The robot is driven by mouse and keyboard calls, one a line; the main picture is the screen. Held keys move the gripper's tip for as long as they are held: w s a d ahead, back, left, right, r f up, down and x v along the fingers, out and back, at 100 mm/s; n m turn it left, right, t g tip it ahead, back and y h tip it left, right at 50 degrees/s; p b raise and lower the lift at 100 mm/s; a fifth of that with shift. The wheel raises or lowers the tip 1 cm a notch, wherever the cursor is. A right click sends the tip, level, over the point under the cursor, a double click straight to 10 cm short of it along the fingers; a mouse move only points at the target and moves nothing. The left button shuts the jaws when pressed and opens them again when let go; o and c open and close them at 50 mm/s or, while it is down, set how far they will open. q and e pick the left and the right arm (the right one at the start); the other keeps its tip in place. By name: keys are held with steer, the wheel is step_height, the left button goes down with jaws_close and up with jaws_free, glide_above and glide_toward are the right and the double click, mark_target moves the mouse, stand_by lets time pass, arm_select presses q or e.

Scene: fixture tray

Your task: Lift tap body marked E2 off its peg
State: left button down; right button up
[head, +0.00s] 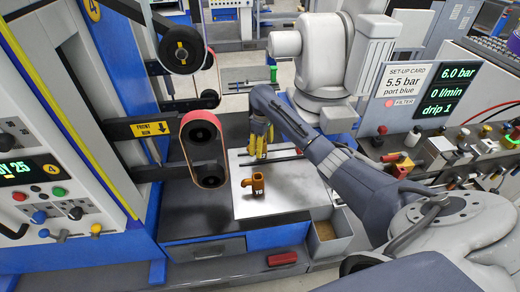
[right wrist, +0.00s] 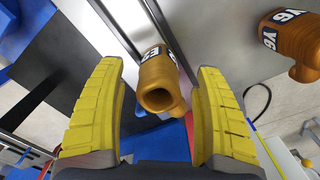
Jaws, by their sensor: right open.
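The orange-brown tap body with a label starting with E (right wrist: 162,75) lies between my right gripper's yellow fingers in the right wrist view, its open end facing the camera. The second character is hard to read. My right gripper (right wrist: 161,70) is open, a finger on each side with a gap to the body. In the head view my right gripper (head: 262,140) points down at the plate's back left; I cannot make out the E body there. Its peg is hidden. My left gripper is not in view.
Another tap body, marked Y6 (head: 258,183), stands on the metal plate (head: 290,195) in front of my right gripper; it also shows in the right wrist view (right wrist: 288,38). A sanding belt arm (head: 204,150) stands left of the plate. An open bin (head: 328,238) is at the front right.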

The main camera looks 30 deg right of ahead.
steer(key=shift+f, duration=1.8)
jaws_close()
